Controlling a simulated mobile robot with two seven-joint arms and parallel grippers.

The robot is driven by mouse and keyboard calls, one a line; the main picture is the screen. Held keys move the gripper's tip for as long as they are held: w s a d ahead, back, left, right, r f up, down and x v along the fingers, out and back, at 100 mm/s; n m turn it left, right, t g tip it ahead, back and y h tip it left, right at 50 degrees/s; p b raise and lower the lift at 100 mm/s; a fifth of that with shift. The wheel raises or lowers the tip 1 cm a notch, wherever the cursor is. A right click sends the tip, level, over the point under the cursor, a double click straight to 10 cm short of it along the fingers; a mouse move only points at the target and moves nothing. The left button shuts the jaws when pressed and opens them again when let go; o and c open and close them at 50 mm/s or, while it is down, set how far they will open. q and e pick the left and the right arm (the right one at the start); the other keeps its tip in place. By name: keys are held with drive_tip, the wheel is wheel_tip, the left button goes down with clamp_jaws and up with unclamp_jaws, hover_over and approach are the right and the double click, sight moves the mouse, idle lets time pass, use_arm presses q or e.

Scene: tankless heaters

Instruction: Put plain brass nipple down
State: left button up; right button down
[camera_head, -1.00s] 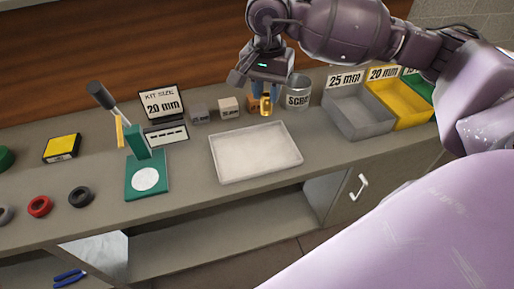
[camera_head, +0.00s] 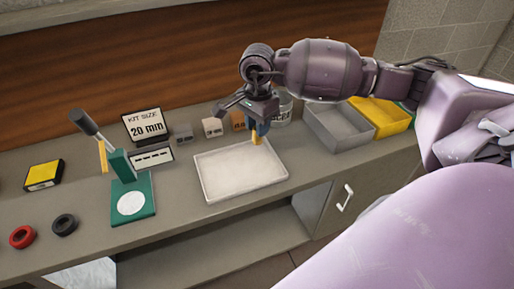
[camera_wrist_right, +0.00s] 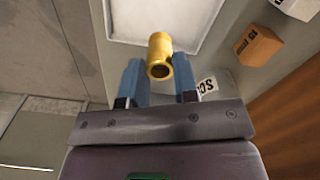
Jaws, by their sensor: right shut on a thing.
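The plain brass nipple (camera_head: 256,138) is a short gold-coloured tube. My right gripper (camera_head: 259,131) is shut on it and holds it over the back right part of the white tray (camera_head: 197,177). In the right wrist view the nipple (camera_wrist_right: 160,56) sits between the two blue fingers of the right gripper (camera_wrist_right: 160,80), with its open end toward the camera. The tray (camera_wrist_right: 205,45) shows beyond it there. Whether the nipple touches the tray cannot be told. My left gripper is not in view.
Behind the tray stand small grey, white and orange blocks (camera_head: 212,127) and the scrap can (camera_head: 284,108). Grey and yellow bins (camera_head: 338,128) are at right. A green press (camera_head: 133,197) and kit-size sign (camera_head: 146,124) stand left. The tray's visible floor is empty.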

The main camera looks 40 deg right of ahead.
drive_tip(key=shift+f, duration=4.15)
drive_tip(key=shift+f, duration=0.1)
drive_tip(key=c, duration=0.9)
unclamp_jaws()
wheel_tip(320, 180, up, 12)
drive_tip(key=shift+r, duration=0.15)
